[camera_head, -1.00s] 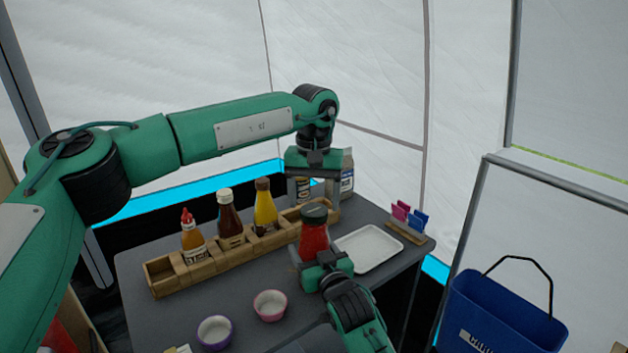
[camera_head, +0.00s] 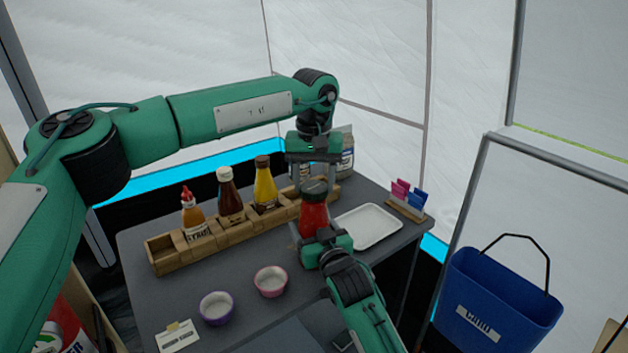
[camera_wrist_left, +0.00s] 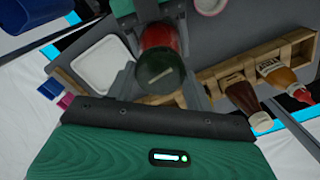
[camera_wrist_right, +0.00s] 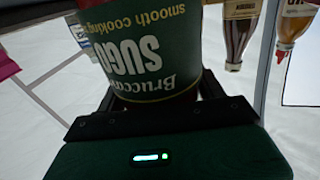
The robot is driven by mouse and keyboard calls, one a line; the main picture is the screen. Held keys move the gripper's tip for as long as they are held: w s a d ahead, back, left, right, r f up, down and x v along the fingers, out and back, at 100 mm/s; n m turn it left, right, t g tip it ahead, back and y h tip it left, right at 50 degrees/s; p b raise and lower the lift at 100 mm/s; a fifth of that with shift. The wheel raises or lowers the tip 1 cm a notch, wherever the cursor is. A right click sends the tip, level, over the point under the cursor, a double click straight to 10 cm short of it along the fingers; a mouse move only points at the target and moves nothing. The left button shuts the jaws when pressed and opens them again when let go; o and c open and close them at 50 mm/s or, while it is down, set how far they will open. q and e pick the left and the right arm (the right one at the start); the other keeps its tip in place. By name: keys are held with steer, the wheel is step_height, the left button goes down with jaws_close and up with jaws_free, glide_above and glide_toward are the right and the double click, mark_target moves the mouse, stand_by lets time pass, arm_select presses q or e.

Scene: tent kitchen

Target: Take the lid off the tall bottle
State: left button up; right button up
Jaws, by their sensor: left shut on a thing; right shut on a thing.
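The tall bottle (camera_head: 312,219) is red with a dark lid (camera_head: 314,188) and stands upright at the right end of the wooden rack. My left gripper (camera_head: 313,182) reaches down from above and is shut on the lid; the left wrist view shows the dark round lid (camera_wrist_left: 160,72) between its fingers. My right gripper (camera_head: 325,245) is shut on the bottle's body from the front. The right wrist view shows the dark "SUGO" label (camera_wrist_right: 150,60) upside down between the fingers. The bottle's base is hidden, so I cannot tell whether it touches the table.
The wooden rack (camera_head: 162,257) holds several sauce bottles, left of the tall bottle. A white tray (camera_head: 368,226) lies close on the right. Two small bowls (camera_head: 216,307) (camera_head: 270,281) stand in front. Jars are behind my left gripper. A blue bucket (camera_head: 500,290) is at far right.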

arm_select(q)
steer(key=n, duration=0.7)
steer(key=shift+n, duration=0.3)
steer(key=n, duration=0.4)
steer(key=shift+n, duration=0.3)
steer(key=n, duration=0.7)
steer(key=shift+r, duration=0.1)
steer(key=n, duration=0.3)
steer(key=shift+n, duration=0.3)
steer(key=n, duration=2.4)
steer(key=shift+r, duration=0.1)
steer(key=n, duration=0.6)
steer(key=shift+r, duration=0.2)
steer(key=shift+r, duration=0.9)
